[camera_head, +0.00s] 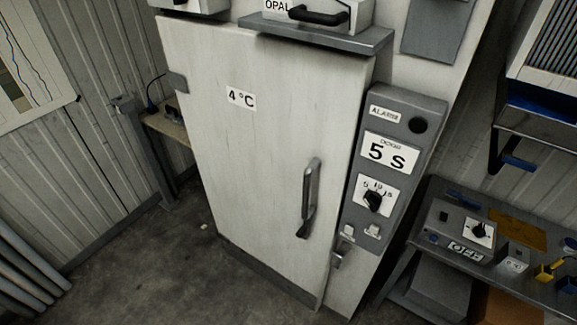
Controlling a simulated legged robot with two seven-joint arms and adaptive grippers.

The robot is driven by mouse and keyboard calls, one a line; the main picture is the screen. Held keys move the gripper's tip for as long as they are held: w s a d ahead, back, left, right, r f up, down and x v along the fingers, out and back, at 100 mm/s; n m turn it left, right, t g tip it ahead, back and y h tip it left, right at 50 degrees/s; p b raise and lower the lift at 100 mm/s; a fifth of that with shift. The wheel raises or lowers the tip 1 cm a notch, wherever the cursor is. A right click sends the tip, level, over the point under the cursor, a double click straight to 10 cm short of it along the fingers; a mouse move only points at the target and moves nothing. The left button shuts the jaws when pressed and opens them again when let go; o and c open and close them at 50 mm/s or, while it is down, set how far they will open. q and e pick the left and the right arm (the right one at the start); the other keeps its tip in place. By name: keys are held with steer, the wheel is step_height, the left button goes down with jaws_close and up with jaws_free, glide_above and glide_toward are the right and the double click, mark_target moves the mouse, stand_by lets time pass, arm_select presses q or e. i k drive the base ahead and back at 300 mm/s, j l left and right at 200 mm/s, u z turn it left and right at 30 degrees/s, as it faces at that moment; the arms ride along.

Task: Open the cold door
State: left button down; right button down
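The cold door (262,135) is a tall pale panel labelled "4 °C" in the middle of the head view. It looks closed against its frame. A vertical grey handle (309,199) is mounted near its right edge. A small metal latch (338,256) sits lower, at the door's right edge. A hinge (177,82) shows at the upper left edge. Neither of my grippers is in view.
A grey control panel (397,152) with a dial stands right of the door. A bench (412,264) with boxes is at right. A small table (166,127) stands left behind the door. Pipes (27,272) lie at lower left. Floor (160,265) before the door is mostly clear.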

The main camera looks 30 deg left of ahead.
mark_target(273, 123)
steer(key=u, duration=1.2)
